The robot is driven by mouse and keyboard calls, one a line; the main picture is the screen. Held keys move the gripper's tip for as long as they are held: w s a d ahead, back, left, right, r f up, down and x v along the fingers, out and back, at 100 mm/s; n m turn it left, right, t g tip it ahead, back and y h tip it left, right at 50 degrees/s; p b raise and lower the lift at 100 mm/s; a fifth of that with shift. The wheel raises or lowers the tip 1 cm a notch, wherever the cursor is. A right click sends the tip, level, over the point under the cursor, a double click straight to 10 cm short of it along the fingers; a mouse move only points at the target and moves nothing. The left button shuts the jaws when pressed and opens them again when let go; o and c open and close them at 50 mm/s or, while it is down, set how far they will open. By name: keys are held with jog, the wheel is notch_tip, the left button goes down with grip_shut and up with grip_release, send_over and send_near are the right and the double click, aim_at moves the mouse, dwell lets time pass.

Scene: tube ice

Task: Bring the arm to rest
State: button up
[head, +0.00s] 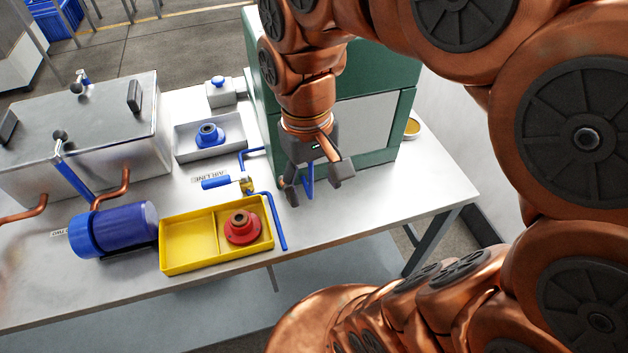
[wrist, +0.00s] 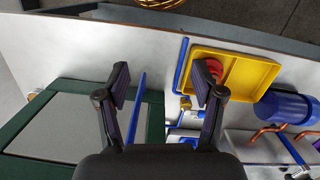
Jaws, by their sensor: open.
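My gripper (head: 317,184) is open, with its dark fingers spread and pointing down. In the head view it hangs in front of the green cabinet (head: 404,122), above the right part of the metal table (head: 400,205). In the wrist view both fingers of my gripper (wrist: 162,92) show, apart, with nothing held between them. A slim blue bar (wrist: 137,107) shows between the fingers, beyond them, along the cabinet front. I cannot tell how far the fingertips are from it. My copper-coloured arm arches across the right of the head view.
A yellow tray (head: 190,244) holds a red flanged part (head: 242,227). A grey tray (head: 182,143) holds a blue flanged part (head: 208,135). A blue valve handle (head: 216,183), blue motor (head: 115,229) and steel tank (head: 105,130) stand left. The table's front right is bare.

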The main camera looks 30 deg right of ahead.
jog(key=s+f+p, duration=0.2)
jog(key=s+f, duration=0.1)
jog(key=s, duration=0.6)
jog(key=shift+p, duration=0.35)
jog(key=shift+a+f, duration=0.1)
jog(key=shift+c, duration=0.4)
